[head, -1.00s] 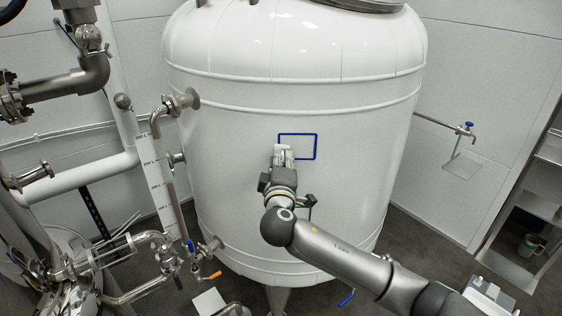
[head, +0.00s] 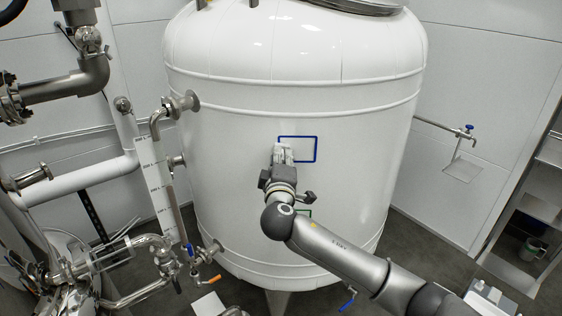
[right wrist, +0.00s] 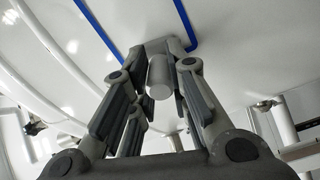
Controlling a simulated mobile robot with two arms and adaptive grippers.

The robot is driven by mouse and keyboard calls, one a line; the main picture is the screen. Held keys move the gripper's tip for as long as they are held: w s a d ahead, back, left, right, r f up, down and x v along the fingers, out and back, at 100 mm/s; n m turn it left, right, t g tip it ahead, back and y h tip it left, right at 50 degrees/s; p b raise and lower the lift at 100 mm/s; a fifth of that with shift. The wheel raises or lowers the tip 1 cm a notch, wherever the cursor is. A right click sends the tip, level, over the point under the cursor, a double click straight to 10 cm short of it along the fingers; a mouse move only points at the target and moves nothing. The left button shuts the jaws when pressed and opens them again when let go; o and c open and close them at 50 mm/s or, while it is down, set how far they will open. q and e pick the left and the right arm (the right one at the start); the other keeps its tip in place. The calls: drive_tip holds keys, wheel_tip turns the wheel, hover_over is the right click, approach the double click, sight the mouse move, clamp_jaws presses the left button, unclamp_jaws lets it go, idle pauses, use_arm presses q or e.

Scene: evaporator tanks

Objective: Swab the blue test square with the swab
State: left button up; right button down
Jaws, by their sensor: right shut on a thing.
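The blue test square (head: 298,136) is a blue outline on the front of the white tank (head: 230,190). Its two side lines also show at the top of the right wrist view (right wrist: 98,30). My right gripper (head: 283,156) is at the lower left corner of the square. In the right wrist view, its fingers (right wrist: 160,62) are closed around a grey cylindrical piece, the swab (right wrist: 159,80). The swab's tip is hidden, so I cannot tell whether it touches the tank. My left gripper is out of view.
A green outline (head: 304,211) lies lower on the tank, partly behind my right arm. Pipes and valves (head: 165,258) crowd the left. A bracket with a small plate (head: 462,168) hangs on the right wall, and metal shelves (head: 540,205) stand at the far right.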

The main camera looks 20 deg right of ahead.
drive_tip(key=shift+d, duration=0.1)
